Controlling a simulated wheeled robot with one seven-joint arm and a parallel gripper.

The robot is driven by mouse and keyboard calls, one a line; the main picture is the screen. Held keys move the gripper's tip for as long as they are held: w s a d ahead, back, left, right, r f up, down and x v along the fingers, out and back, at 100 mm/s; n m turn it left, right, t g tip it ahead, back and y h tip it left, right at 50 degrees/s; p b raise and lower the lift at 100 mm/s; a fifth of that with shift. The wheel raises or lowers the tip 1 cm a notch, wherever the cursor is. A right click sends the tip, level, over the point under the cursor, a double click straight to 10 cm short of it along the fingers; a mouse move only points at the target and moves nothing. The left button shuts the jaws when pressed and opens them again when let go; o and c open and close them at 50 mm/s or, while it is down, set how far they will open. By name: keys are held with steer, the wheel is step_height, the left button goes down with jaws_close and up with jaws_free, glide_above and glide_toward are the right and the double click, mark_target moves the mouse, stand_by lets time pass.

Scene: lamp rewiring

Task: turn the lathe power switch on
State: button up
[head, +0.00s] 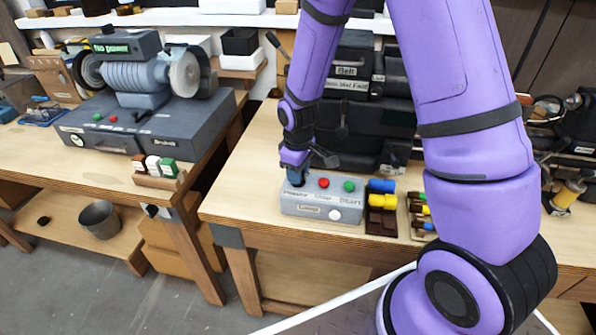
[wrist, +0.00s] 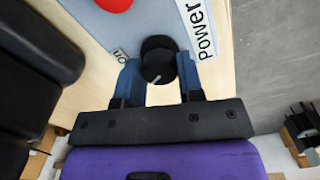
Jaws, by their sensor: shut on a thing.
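The lathe control box (head: 350,203) is a grey box near the front edge of the middle bench. The power switch is a black round knob (wrist: 157,47) beside a "Power" label (wrist: 200,30). My gripper (head: 295,174) is over the box's left end. In the wrist view its blue fingers (wrist: 160,78) are shut on the knob, one on each side. A pale pointer line shows on the knob. A small label (wrist: 121,54), seemingly "ON", lies beside the left finger.
Blue and yellow pieces (head: 381,193) stand right of the box, with a small rack (head: 418,215) beyond. Black machine parts (head: 355,130) stand behind it. A bench grinder (head: 145,75) is on the left bench. Bare wood lies left of the box.

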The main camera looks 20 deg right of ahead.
steer(key=m, duration=1.1)
steer(key=shift+m, duration=1.8)
steer(key=o, duration=0.9)
steer(key=shift+r, duration=0.1)
step_height(320, 180, up, 11)
steer(key=shift+f, duration=0.15)
